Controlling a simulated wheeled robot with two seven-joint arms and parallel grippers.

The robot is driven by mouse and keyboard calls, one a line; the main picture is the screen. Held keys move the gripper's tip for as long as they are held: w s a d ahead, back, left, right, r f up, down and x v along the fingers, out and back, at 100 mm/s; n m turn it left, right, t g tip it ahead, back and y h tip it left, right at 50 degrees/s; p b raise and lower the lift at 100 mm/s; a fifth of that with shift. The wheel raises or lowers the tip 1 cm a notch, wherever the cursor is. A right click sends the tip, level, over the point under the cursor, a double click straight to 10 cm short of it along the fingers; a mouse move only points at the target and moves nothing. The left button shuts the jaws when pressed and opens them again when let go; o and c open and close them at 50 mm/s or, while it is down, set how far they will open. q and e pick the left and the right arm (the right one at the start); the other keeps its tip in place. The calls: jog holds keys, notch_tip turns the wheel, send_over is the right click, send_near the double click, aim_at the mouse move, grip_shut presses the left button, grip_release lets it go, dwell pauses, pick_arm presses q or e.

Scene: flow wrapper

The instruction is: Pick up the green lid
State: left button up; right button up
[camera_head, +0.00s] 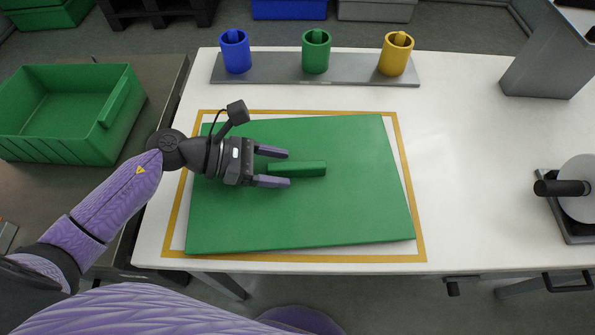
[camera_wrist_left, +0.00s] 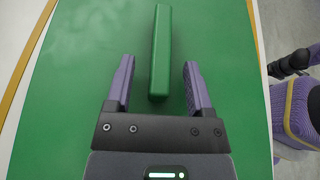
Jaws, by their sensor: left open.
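The green lid (camera_head: 340,215) is a large flat panel lying on the white table, with a raised green bar handle (camera_head: 305,169) near its middle. My left gripper (camera_head: 280,168) is open over the lid, its two purple fingers on either side of the handle's left end. In the left wrist view the handle (camera_wrist_left: 160,55) runs lengthwise, with its near end between the open fingers (camera_wrist_left: 158,80) and no finger visibly touching it. The lid (camera_wrist_left: 215,30) fills most of that view. My right gripper does not show.
A yellow frame line (camera_head: 411,200) surrounds the lid on the white table (camera_head: 470,130). Blue (camera_head: 236,55), green (camera_head: 316,55) and yellow (camera_head: 394,58) cups stand on a grey plate behind. A green crate (camera_head: 60,145) is at left; a device with a black handle (camera_head: 562,188) at right.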

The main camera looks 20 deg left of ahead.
pick_arm(q)
jog(key=shift+w+d+f, duration=0.1)
jog(key=shift+d, duration=0.2)
jog(key=shift+c, duration=1.1)
grip_shut()
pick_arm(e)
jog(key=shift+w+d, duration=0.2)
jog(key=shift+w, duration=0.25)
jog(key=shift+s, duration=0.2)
